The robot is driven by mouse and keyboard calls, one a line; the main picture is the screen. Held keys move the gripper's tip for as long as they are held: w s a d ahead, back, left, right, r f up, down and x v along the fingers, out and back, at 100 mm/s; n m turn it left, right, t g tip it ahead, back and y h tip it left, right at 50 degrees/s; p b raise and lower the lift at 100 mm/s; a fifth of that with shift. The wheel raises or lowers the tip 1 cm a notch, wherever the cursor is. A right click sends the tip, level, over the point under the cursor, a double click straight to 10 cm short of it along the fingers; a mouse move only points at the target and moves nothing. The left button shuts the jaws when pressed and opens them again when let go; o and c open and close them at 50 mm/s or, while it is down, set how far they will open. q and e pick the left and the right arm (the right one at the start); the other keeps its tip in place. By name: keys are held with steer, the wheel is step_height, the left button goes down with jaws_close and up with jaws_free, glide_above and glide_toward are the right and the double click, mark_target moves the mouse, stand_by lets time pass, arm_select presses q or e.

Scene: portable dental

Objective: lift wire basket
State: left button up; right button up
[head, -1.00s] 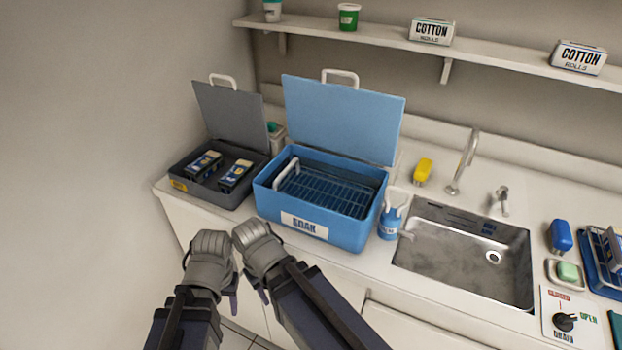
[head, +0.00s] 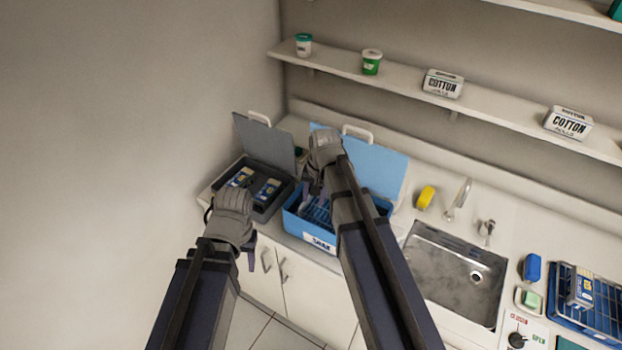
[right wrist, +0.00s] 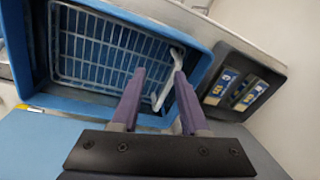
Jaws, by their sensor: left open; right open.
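The wire basket (right wrist: 105,50) sits inside the blue SOAK box (head: 322,238), whose lid stands open. In the head view the basket (head: 318,213) is largely covered by my right arm. Its white handle (right wrist: 164,92) shows in the right wrist view between and just beyond the fingers. My right gripper (right wrist: 159,72) is open over the box, with the handle in line with its gap; whether a finger touches it I cannot tell. My left gripper (head: 246,252) is open and empty, in front of the counter, left of the blue box.
A dark grey box (head: 266,212) with labelled packs and an open lid stands left of the blue box. A sink (head: 452,274) lies to the right, with a yellow bottle (head: 426,196) behind it. A wall shelf (head: 400,92) runs above.

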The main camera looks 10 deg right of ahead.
steer(key=w+d+r+m+p, duration=0.1)
steer(key=w+d+r+m, duration=0.15)
steer(key=w, duration=0.35)
steer(key=shift+m+y, duration=0.3)
steer(key=shift+m, duration=0.15)
steer(key=f+b, duration=0.2)
steer(key=a+f+b, duration=0.1)
steer(key=f+b, duration=0.4)
steer(key=f, duration=0.1)
steer(key=shift+w+a+b, duration=0.3)
steer(key=shift+w+b, duration=0.1)
arm_select(q)
step_height(320, 180, down, 6)
steer(key=shift+r, duration=0.15)
arm_select(e)
jaws_close()
